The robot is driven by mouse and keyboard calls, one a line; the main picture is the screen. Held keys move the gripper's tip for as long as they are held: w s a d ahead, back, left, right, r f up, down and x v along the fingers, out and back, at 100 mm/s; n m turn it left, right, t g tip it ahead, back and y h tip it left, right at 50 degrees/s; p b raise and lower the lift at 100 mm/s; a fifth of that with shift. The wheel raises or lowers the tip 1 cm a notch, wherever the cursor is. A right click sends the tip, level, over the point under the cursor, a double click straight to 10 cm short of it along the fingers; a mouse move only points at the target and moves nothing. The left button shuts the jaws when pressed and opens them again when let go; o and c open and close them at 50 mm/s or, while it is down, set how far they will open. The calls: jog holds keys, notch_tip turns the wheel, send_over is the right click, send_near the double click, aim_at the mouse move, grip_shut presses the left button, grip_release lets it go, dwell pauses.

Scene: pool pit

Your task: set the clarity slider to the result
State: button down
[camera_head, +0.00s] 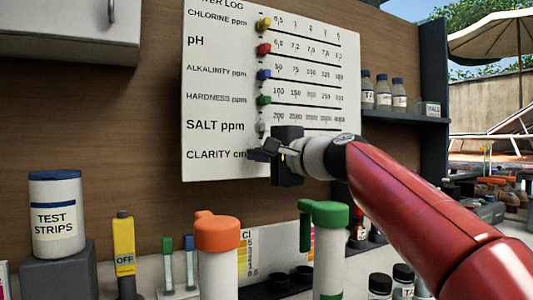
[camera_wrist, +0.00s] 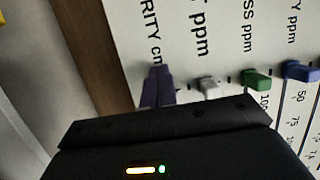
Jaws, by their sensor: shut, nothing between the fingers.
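The clarity slider (camera_head: 256,155) has a dark purple knob at the left end of the bottom row of the white log board (camera_head: 215,90), beside the word CLARITY. The purple knob also shows in the wrist view (camera_wrist: 156,87), just beyond the black gripper body. My gripper (camera_head: 269,148) is shut and empty, with its fingertips right at the knob. I cannot tell whether they touch it. My gripper and wrist hide the rest of the clarity row, so its scale cannot be read.
Yellow, red, blue and green knobs sit at the left of the upper rows; a grey salt knob (camera_wrist: 208,84) is close beside the clarity knob. Below stand an orange-capped bottle (camera_head: 217,235), a green-capped bottle (camera_head: 329,215), a yellow meter (camera_head: 124,245) and a test strips tub (camera_head: 57,220).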

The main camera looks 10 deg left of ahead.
jog(key=w+d, duration=0.6)
jog(key=d, duration=0.2)
dwell(1.0)
jog(key=shift+a, duration=0.1)
jog(key=s+d+b, duration=0.3)
jog(key=s+b, duration=0.1)
jog(key=s, duration=0.2)
jog(key=shift+s+b, duration=0.25)
jog(key=shift+b, duration=0.15)
dwell(0.3)
jog(key=shift+d, duration=0.1)
